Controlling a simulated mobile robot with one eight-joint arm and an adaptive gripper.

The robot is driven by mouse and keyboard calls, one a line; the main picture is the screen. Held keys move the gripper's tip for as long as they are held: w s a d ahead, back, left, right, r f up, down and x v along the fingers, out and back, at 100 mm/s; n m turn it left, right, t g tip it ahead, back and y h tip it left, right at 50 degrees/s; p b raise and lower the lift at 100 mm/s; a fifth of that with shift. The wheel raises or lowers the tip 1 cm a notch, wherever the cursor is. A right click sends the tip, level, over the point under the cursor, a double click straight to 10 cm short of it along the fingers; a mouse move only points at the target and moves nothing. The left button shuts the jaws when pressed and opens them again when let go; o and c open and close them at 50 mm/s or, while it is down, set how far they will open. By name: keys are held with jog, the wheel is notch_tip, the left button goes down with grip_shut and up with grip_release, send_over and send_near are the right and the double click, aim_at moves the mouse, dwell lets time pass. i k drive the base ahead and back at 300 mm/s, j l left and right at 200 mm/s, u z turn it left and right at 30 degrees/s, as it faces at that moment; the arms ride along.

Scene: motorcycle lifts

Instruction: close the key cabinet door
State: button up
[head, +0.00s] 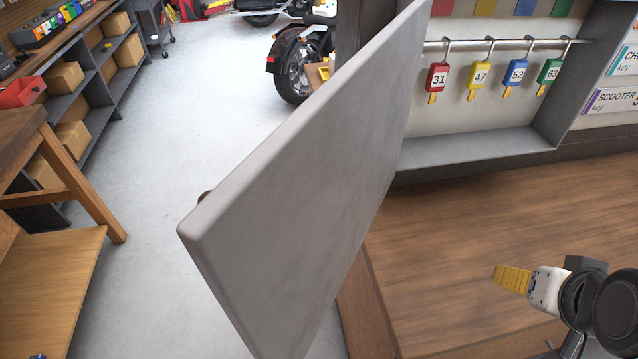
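The grey key cabinet door (300,190) stands wide open, swung out toward me across the middle of the head view. Part of a brown knob (203,196) shows past its left edge. The cabinet (480,147) is at the upper right, with its interior exposed. Inside, numbered key tags hang on a rail: red 31 (437,77), yellow 47 (480,75), blue 52 (517,73) and green 63 (549,72). My gripper (512,280) is at the lower right, over the wooden counter, apart from the door. Its yellow finger pad shows, but its opening is unclear.
The wooden counter (480,215) below the cabinet is clear. Signs (615,100) are right of the cabinet. A wooden bench (50,280) and a shelf with boxes (65,77) stand at left. A motorcycle (298,65) is behind the door. Open floor (150,200) lies between.

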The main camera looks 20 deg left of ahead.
aim_at(275, 242)
jog(key=k+j, duration=0.65)
jog(key=j, duration=0.2)
jog(key=k+j+u, duration=0.1)
jog(key=k+j, duration=0.2)
jog(key=j+z, duration=0.1)
jog(key=j, duration=0.35)
jog(key=k+j, duration=0.1)
jog(key=j, duration=0.3)
jog(key=k+j+z, duration=0.15)
jog(key=j, duration=0.3)
jog(key=i, duration=0.05)
